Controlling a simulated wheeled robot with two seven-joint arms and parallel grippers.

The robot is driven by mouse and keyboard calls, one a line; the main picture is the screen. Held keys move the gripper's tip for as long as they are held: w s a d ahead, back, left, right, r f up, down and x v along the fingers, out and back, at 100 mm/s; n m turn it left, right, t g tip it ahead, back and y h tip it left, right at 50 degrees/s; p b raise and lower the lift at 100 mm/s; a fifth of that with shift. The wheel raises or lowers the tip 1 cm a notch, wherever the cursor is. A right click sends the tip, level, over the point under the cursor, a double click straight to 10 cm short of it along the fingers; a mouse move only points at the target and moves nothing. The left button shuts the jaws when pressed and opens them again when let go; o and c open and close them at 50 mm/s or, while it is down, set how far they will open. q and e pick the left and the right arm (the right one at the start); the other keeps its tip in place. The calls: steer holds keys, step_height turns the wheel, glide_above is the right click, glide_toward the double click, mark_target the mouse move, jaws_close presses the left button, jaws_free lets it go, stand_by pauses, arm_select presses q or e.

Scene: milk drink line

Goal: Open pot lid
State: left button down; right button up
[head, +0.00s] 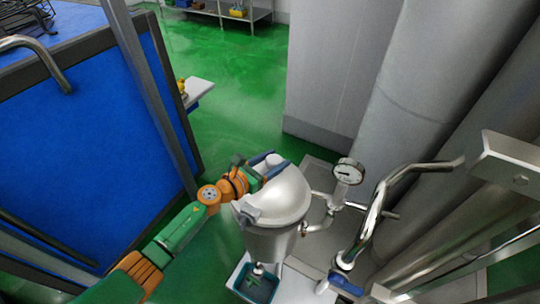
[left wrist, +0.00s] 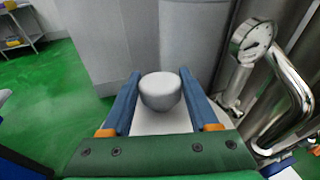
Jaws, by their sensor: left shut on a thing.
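The steel pot (head: 270,243) stands at lower centre in the head view. Its domed grey lid (head: 284,193) is on top, and I cannot tell whether it is raised from the rim. A round pale knob shows at the lid's far side (head: 273,160) and in the left wrist view (left wrist: 160,90). My left gripper (head: 264,166) reaches in from the left, its blue fingers on either side of the knob, shut on it. In the left wrist view the knob lies between the two fingers. My right gripper is not in view.
A pressure gauge (head: 348,171) and bent steel pipe (head: 372,215) stand just right of the pot. A teal tray (head: 256,283) sits below it. Large grey cylinders (head: 415,70) rise behind. A blue panel (head: 85,145) is at left, with open green floor (head: 235,75) between.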

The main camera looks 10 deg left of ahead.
arm_select(q)
steer(key=w+r+p, duration=0.1)
steer(key=w+d+r+g+y+p, duration=0.1)
steer(key=w+g+p, duration=0.1)
steer(key=w, duration=0.1)
steer(key=shift+d+r+n+p, duration=0.3)
steer(key=shift+d+r, duration=0.05)
steer(key=shift+r, duration=0.05)
steer(key=shift+w+d+f+g+y, duration=0.1)
steer(key=shift+w+d+g+y, duration=0.05)
steer(key=shift+w+g+y, duration=0.2)
steer(key=shift+w+d+g+b, duration=0.3)
steer(key=shift+w+b, duration=0.2)
steer(key=shift+b, duration=0.65)
steer(key=shift+w+d+r+g+y+b, duration=0.1)
steer(key=shift+w+r+g+y+b, duration=0.25)
steer(key=shift+w+b, duration=0.2)
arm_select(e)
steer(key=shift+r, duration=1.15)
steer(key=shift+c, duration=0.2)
